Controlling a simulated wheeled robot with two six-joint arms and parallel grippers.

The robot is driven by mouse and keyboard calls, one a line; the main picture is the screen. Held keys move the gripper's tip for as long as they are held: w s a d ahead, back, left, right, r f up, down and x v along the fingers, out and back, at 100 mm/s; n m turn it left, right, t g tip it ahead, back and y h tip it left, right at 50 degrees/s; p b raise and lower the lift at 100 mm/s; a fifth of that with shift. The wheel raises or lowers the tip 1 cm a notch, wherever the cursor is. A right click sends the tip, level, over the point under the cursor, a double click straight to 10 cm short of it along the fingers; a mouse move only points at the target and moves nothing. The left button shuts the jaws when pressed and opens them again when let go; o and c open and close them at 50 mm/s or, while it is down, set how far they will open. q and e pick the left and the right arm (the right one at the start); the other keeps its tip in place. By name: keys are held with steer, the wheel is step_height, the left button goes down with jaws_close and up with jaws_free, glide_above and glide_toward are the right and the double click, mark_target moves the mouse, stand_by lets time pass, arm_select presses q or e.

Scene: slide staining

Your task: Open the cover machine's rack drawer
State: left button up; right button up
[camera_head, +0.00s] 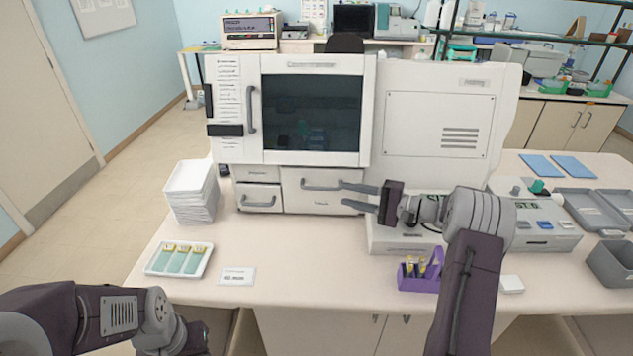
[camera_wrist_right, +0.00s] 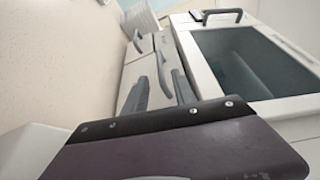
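The cover machine (camera_head: 290,110) stands at the back of the table with a dark window. Below the window is a wide drawer (camera_head: 318,203) with a grey bar handle (camera_head: 320,186); it looks shut. To its left are two smaller fronts, the lower one (camera_head: 258,190) with its own handle. The labels are too small to read. My right gripper (camera_head: 345,196) is open just in front of the wide drawer, near the handle's right end. In the right wrist view its fingers (camera_wrist_right: 158,92) are apart, with the handle (camera_wrist_right: 162,72) ahead between them. My left gripper (camera_head: 190,338) is low at the bottom edge; its fingers are hidden.
A stack of white trays (camera_head: 190,195) stands left of the machine. A slide tray (camera_head: 180,272) and a small card (camera_head: 237,276) lie in front. A purple holder (camera_head: 420,285) and a white device (camera_head: 395,240) are near my right arm. The tabletop before the drawer is clear.

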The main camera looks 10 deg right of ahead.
mark_target(322, 189)
steer(key=p+x, duration=0.2)
steer(key=x, duration=0.6)
steer(key=shift+w+a, duration=0.15)
steer(key=shift+a, duration=0.1)
steer(key=shift+w+a+f, duration=0.1)
steer(key=shift+w, duration=0.15)
steer(key=shift+s, duration=0.1)
jaws_close()
stand_by(0.8)
